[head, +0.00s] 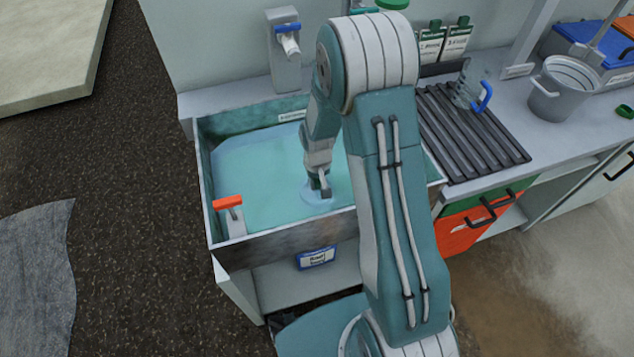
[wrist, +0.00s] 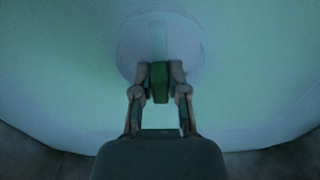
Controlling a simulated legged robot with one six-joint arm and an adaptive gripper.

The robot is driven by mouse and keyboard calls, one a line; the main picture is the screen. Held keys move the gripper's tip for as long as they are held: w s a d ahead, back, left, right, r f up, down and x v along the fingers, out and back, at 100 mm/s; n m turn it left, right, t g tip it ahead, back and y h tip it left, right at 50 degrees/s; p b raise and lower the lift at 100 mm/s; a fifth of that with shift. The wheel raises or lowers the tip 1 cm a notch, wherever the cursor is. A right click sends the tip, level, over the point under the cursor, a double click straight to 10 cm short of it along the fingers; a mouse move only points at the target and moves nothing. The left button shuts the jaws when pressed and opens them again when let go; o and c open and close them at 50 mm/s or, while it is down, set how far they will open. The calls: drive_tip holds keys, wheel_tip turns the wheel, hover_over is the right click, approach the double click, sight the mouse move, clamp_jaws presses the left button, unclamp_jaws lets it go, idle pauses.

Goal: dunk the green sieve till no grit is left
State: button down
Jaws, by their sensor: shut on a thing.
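My gripper (head: 319,186) reaches down into the water-filled basin (head: 264,112), near its front wall. In the wrist view my gripper (wrist: 160,88) has its two fingers closed on a green piece (wrist: 160,80), which I take to be the handle of the green sieve. A pale round shape surrounds it at the water; I cannot tell whether that is the sieve's body or a ripple. The sieve's mesh is not clear in either view, so I cannot see whether it holds grit.
A tap with a blue lever (head: 287,28) stands behind the basin; a red-handled fitting (head: 229,204) is at its front left corner. To the right are a dark slatted rack (head: 480,150), a clear jug (head: 468,88) with a blue handle, and a grey bucket (head: 563,92).

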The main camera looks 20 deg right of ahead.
idle(0.4)
wheel_tip(320, 180, up, 19)
drive_tip(key=shift+f, duration=0.2)
idle(1.9)
drive_tip(key=shift+f, duration=0.15)
idle(0.9)
